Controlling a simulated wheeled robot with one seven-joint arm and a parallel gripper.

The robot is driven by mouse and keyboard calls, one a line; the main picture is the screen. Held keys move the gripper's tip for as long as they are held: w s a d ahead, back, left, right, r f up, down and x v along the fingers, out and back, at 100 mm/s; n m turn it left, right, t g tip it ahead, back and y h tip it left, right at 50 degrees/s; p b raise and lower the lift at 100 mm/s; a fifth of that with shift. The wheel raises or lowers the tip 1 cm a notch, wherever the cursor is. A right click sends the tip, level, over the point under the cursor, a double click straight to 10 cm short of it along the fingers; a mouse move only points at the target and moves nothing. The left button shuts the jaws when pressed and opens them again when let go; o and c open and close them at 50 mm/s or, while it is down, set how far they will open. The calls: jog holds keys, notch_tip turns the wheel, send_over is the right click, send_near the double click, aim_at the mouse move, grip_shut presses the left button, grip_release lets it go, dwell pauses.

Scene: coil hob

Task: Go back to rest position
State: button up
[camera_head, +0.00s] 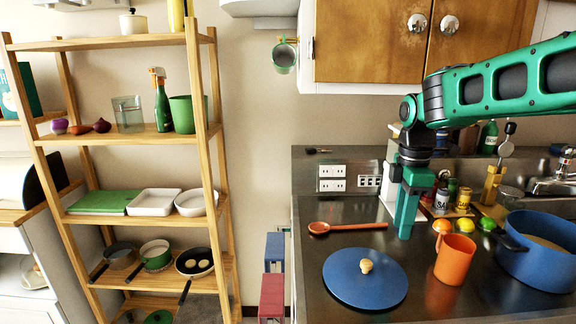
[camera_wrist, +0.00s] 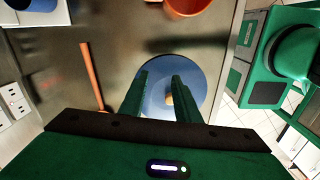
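My gripper (camera_head: 405,218) points down above the steel counter, behind the blue lid and left of the orange cup in the head view. In the wrist view its two green fingers (camera_wrist: 160,82) stand apart with nothing between them. The blue lid (camera_head: 350,290) with a pale wooden knob lies flat on the counter; it also shows beyond the fingers in the wrist view (camera_wrist: 195,68). My green arm reaches in from the right of the head view.
An orange cup (camera_head: 455,259) and a large blue pot (camera_head: 535,262) stand right on the counter. An orange-brown spoon (camera_head: 345,228) lies behind the lid. Bottles and jars (camera_head: 463,200) stand behind my gripper. A wooden cabinet (camera_head: 370,45) hangs above. A wooden shelf (camera_head: 140,215) stands left.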

jog(key=s+d+f+m, duration=0.2)
jog(key=s+d+m, duration=0.2)
jog(key=s+m, duration=0.3)
jog(key=s+d+f+m, duration=0.3)
jog(key=s+d+m, duration=0.2)
jog(key=s+m, duration=0.3)
jog(key=s+d+f+m, duration=0.2)
jog(key=s+d+m, duration=0.3)
jog(key=s, duration=0.9)
jog(key=m, duration=0.3)
jog(key=shift+s+f, duration=0.15)
jog(key=shift+f, duration=0.2)
jog(key=shift+w+f, duration=0.25)
jog(key=shift+w, duration=0.35)
